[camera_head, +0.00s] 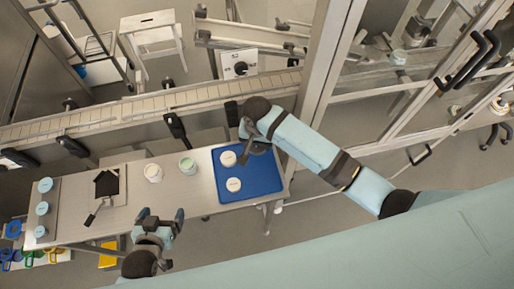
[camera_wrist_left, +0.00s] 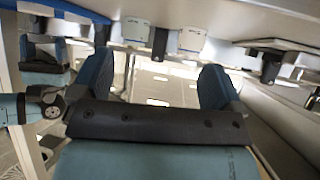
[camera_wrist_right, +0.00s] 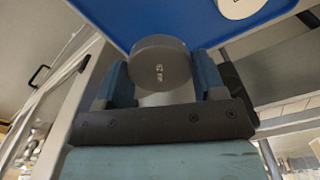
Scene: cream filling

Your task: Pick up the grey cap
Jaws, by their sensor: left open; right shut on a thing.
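My right gripper (camera_head: 254,150) is at the blue tray (camera_head: 262,182), toward its right side. In the right wrist view the round grey cap (camera_wrist_right: 160,63) sits between the fingertips of my right gripper (camera_wrist_right: 163,85), and the gripper is shut on it. The blue tray (camera_wrist_right: 130,18) lies behind the cap; whether the cap touches it I cannot tell. In the head view the cap is hard to tell from the dark gripper. My left gripper (camera_head: 160,218) is open and empty near the table's front edge; its spread fingers (camera_wrist_left: 160,82) show in the left wrist view.
Two white round items (camera_head: 228,158) (camera_head: 233,184) sit on the tray. A white jar (camera_head: 153,172) and a jar with green contents (camera_head: 188,165) stand left of it. A conveyor (camera_head: 150,104) runs behind.

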